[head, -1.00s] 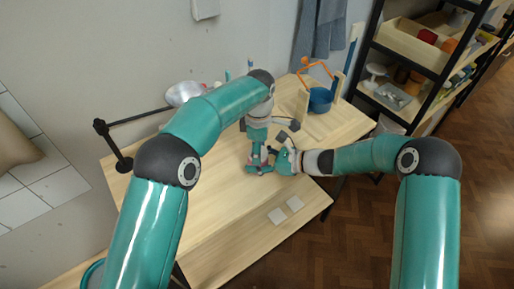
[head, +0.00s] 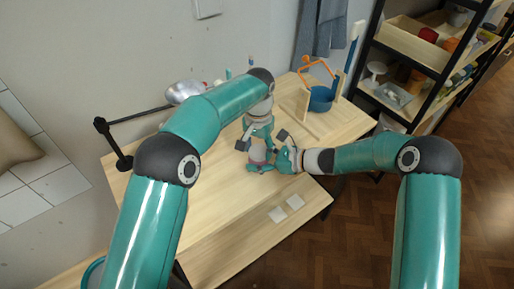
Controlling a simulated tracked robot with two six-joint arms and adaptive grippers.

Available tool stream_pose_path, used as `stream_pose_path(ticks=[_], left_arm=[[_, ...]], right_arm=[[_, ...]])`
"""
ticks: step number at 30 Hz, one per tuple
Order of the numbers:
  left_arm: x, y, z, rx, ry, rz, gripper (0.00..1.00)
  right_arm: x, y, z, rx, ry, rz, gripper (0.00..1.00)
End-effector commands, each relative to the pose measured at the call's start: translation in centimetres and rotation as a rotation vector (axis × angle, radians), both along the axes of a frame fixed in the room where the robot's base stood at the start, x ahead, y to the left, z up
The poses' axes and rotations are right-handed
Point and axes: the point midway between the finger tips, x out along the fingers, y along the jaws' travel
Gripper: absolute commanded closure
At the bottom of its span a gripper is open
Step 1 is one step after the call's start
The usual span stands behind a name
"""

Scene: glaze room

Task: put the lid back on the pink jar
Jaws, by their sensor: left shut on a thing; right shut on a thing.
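The pink jar (head: 259,155) is a small pinkish patch on the table, mostly hidden between my two grippers. My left gripper (head: 260,148) points down from above and is shut at the top of the jar. What it holds is hidden by its fingers; I cannot make out the lid or whether it touches the jar. My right gripper (head: 267,164) reaches in from the right, low over the table, and is shut on the jar's side. The jar appears upright.
The wooden table (head: 215,210) is clear in front and to the left. A blue pot (head: 320,98) with a wooden frame stands at the back right. A lamp (head: 184,92) with a dark arm is at the back left.

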Motion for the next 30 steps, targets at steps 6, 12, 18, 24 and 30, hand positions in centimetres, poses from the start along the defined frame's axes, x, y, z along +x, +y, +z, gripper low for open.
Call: stream_pose_path(ticks=[6, 12, 18, 24, 30], left_arm=[[-0.11, -0.16, 0.08, -0.003, 0.002, -0.479, 0.52], [-0.10, -0.15, 0.07, -0.004, 0.002, -0.924, 0.52], [-0.09, -0.15, 0.05, -0.005, 0.001, -1.369, 0.52], [-0.05, -0.13, 0.02, -0.005, 0.002, -1.814, 0.52], [0.00, -0.11, -0.01, -0.004, 0.001, -2.259, 0.52]], right_arm=[[-0.02, 0.02, -0.13, -0.002, 0.003, -0.001, 1.00], [0.00, 0.01, -0.13, -0.002, 0.002, -0.002, 1.00], [0.03, -0.01, -0.14, -0.002, 0.003, -0.003, 1.00], [0.05, -0.03, -0.15, -0.002, 0.003, -0.004, 1.00], [0.07, -0.05, -0.15, -0.003, 0.004, -0.004, 1.00]])
